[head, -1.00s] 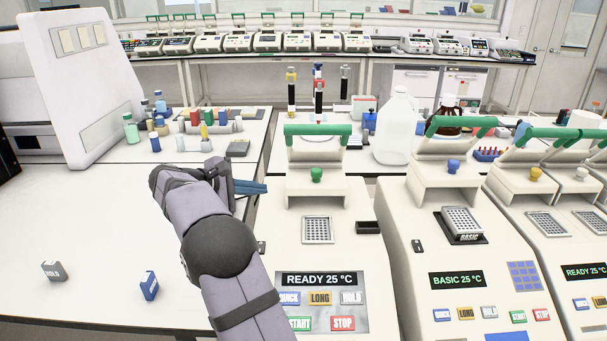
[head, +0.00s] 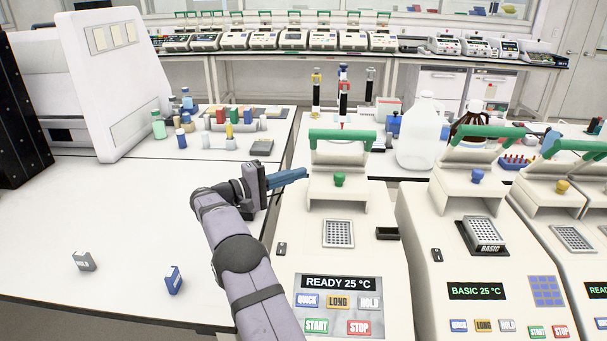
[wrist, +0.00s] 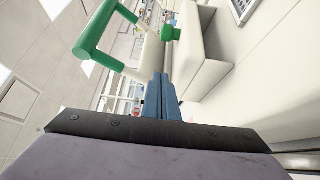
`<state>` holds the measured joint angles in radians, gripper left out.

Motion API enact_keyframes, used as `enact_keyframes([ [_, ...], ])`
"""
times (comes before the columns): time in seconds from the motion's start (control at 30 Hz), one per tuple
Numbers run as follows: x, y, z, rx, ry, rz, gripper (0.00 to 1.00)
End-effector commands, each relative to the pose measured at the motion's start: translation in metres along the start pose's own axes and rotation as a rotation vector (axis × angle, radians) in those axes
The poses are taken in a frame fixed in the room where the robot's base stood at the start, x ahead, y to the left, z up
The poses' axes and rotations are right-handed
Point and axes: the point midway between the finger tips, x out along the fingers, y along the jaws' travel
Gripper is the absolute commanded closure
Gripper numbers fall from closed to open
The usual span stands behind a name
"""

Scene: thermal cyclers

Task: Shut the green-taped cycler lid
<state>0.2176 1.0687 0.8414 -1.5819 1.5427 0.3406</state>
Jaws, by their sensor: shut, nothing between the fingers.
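The nearest cycler (head: 290,235) has a green handle bar (head: 342,135) and a green knob (head: 339,180). Its lid (head: 342,155) stands raised at the back, leaving the well block (head: 338,233) uncovered. The display reads READY 25 °C. My gripper (head: 305,173) is shut and empty, its blue fingers pointing right at the left side of the raised lid, below the handle bar. In the wrist view, the fingers (wrist: 160,85) appear just below the green handle (wrist: 100,35) and knob (wrist: 171,30). I cannot tell whether they touch the lid.
Other cyclers with raised lids stand to the right, the closest reading BASIC 25 °C (head: 476,290). Behind are a clear jug (head: 422,135) and pipettes (head: 343,95). Tubes and bottles (head: 230,125) crowd the back left. The left bench (head: 110,220) is mostly clear, with two small blocks.

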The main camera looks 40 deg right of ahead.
Motion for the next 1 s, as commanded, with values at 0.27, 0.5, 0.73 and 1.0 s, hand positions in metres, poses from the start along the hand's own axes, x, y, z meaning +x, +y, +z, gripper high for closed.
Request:
enact_keyframes([
  [0.27,0.044,0.004,0.001,-0.002,-0.004,0.0,1.0],
  [0.5,0.085,0.003,0.001,-0.002,-0.002,-0.001,1.0],
  [0.73,0.086,0.002,0.009,-0.003,0.001,-0.002,1.0],
  [1.0,0.08,0.003,0.025,-0.003,0.001,-0.001,1.0],
])
